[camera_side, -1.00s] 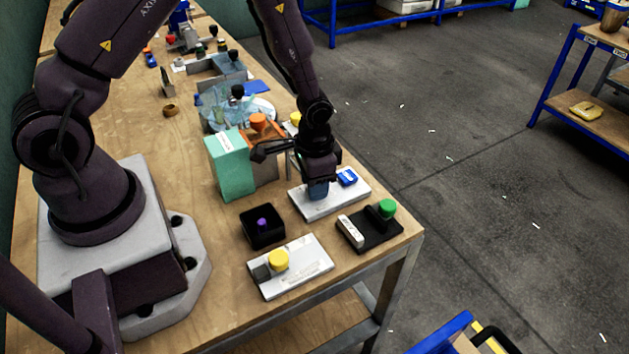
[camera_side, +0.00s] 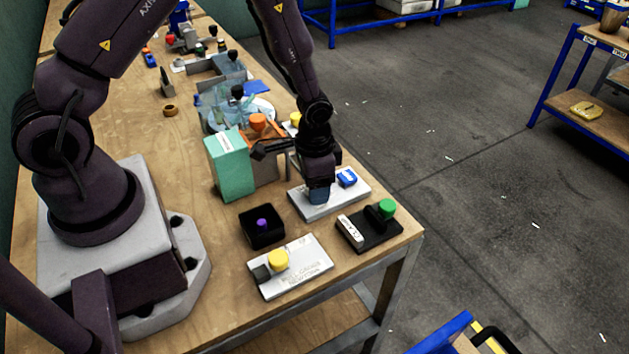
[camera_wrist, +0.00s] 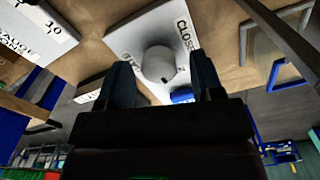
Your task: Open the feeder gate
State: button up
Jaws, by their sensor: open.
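A white plate (camera_side: 340,203) with dark lettering lies near the right edge of the bench. In the wrist view, part of the lettering on this plate (camera_wrist: 135,35) reads "CLOS"; the rest is hard to read. A round pale knob (camera_wrist: 158,64) stands on it, and a blue block (camera_side: 347,177) sits at its far right. My gripper (camera_side: 319,193) points down over the plate, open. In the wrist view the fingers of my gripper (camera_wrist: 162,72) lie on either side of the knob; contact cannot be told.
A green box (camera_side: 231,166) stands left of my gripper. In front are a black box with a purple knob (camera_side: 262,226), a white plate with a yellow knob (camera_side: 278,260) and a black base with a green knob (camera_side: 386,208). The bench edge is close on the right.

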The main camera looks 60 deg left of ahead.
notch_tip(320, 180, up, 13)
dwell(0.5)
notch_tip(320, 180, up, 11)
jog(key=n+t, duration=0.1)
jog(key=n, duration=0.2)
send_over(299, 200)
jog(key=s, duration=0.6)
jog(key=s+r+t, duration=0.4)
jog(key=s+r, duration=0.2)
jog(key=r, duration=0.2)
jog(key=shift+d+t, duration=0.3)
jog(key=shift+d, duration=0.05)
